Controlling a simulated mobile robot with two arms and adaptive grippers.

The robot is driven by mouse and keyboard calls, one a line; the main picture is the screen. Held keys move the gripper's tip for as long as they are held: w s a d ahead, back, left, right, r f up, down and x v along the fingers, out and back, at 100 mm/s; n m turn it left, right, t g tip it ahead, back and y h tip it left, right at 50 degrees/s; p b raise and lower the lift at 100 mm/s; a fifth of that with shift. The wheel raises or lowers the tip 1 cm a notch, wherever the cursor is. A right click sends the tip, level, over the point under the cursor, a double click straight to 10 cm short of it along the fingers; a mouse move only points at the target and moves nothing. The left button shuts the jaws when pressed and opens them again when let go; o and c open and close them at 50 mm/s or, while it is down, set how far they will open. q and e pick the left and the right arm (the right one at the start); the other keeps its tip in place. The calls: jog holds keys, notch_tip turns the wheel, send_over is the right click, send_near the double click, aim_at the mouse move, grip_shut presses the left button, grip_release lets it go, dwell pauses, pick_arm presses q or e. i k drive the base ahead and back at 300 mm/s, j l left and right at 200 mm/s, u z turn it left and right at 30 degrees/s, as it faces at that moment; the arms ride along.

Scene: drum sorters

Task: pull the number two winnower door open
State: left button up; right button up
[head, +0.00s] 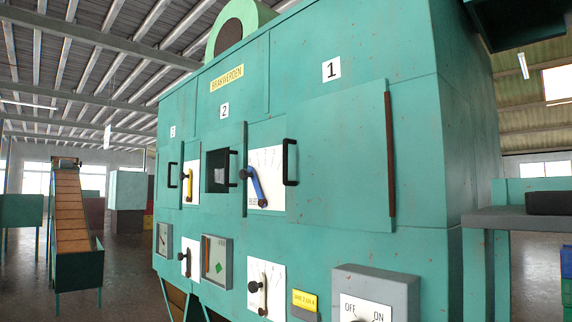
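The winnower (340,150) is a tall teal cabinet filling the middle and right of the head view. Its number 2 plate (225,111) sits above the number two bay. A dark square opening (217,171) shows there. A black bar handle (233,168) stands at the opening's right edge, left of a dark upright strip (245,170). The number two door seems swung outward and seen nearly edge-on, but I cannot tell how far. The number one door (340,160) lies flat, with a black handle (290,162) at its left. Neither gripper is in view.
A blue lever (256,187) and a yellow lever (188,184) stick out on white plates. A grey OFF/ON box (375,293) juts out low at right. A conveyor (73,220) stands at left. A grey shelf (515,217) is at right. Floor between conveyor and cabinet looks clear.

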aim_at(234, 137)
jog(key=i+j+z, duration=0.15)
jog(key=z, duration=0.2)
jog(key=j+z, duration=0.35)
jog(key=i+j+z, duration=0.1)
jog(key=j+z, duration=0.25)
